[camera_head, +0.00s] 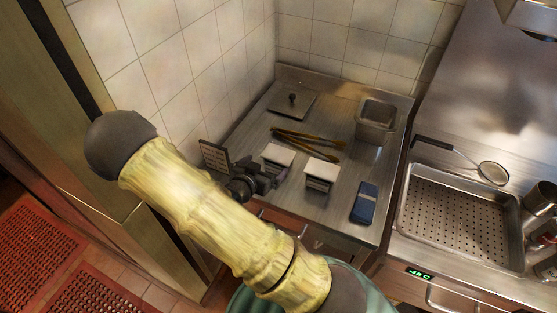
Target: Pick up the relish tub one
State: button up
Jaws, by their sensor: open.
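Two small white tubs with dark fronts stand side by side on the steel counter (344,140). The left white tub (279,154) is partly hidden by my gripper, and the right white tub (321,170) is in full view. I cannot read their labels, so I cannot tell which is relish tub one. My gripper (277,174) is dark, open and seemingly empty. It appears at the counter's front left, just in front of the left tub. I cannot tell whether it touches that tub.
Brown-handled tongs (308,139) lie behind the tubs. A blue item (365,203) lies to the right, and a steel pan (376,120) stands behind it. A small dark sign (214,156) stands left of my gripper. A tiled wall (200,60) bounds the left. A perforated tray (458,217) sits further right.

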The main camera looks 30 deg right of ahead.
aim_at(277, 155)
jog(key=p+x, duration=0.1)
jog(key=x, duration=0.5)
jog(key=shift+r+p, duration=0.15)
jog(key=shift+p, duration=0.15)
jog(key=shift+w+d+f, duration=0.25)
jog(key=shift+d+f, duration=0.05)
jog(key=shift+w+d+p, duration=0.2)
jog(key=shift+d+p, duration=0.2)
jog(key=shift+p, duration=0.1)
jog(key=shift+p+x, duration=1)
jog(key=shift+x, duration=1.2)
jog(key=shift+a+f, duration=0.1)
jog(key=shift+c, duration=0.2)
jog(key=c, duration=0.8)
